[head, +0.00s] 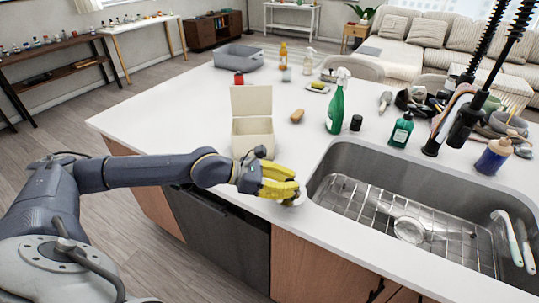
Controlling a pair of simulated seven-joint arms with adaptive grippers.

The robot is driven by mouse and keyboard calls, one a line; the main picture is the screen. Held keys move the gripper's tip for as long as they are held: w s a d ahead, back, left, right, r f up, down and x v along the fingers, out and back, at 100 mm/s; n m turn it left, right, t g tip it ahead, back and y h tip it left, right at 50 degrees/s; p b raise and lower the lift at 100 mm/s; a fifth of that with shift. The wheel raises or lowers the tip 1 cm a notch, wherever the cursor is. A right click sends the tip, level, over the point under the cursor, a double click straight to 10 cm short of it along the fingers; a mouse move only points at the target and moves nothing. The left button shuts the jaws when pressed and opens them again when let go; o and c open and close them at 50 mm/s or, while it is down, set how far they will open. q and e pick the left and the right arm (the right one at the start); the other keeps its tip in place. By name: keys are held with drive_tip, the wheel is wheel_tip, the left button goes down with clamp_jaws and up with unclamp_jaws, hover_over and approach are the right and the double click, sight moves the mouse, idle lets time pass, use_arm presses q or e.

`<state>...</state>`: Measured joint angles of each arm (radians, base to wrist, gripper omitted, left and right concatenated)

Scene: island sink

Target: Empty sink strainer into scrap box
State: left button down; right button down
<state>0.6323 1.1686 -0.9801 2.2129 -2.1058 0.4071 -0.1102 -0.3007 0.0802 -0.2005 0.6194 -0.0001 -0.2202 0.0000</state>
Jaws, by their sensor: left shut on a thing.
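The scrap box (252,137) is a cream open box with its lid standing up at the back, on the counter near its front edge. My left gripper (291,189), with yellow fingers, is low at the counter's front edge, right of and nearer than the box, by the sink's left corner. It is shut on a small pale grey thing, the sink strainer (296,200) as far as I can tell, mostly hidden by the fingers. My right gripper is out of view.
The steel sink (345,160) has a wire rack and a round shiny piece (408,230) inside. The counter between box and sink is clear.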

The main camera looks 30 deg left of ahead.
use_arm(q)
drive_tip(key=w+a+r+n+t+y, duration=0.25)
drive_tip(key=w+a+r, duration=0.75)
drive_tip(key=w+r, duration=0.5)
drive_tip(key=w+a+r, duration=0.5)
drive_tip(key=a+r, duration=0.2)
drive_tip(key=a, duration=0.4)
drive_tip(key=s+d+f+m+t, duration=0.1)
drive_tip(key=s+f+m+t, duration=0.2)
drive_tip(key=m, duration=0.6)
drive_tip(key=s+d+f+m+t+y, duration=0.1)
drive_tip(key=s+f+m+t, duration=0.2)
drive_tip(key=f+m, duration=0.3)
drive_tip(key=s+m, duration=0.1)
drive_tip(key=m, duration=0.3)
drive_tip(key=shift+d+t, duration=0.3)
drive_tip(key=shift+t, duration=0.05)
drive_tip(key=shift+r, duration=0.2)
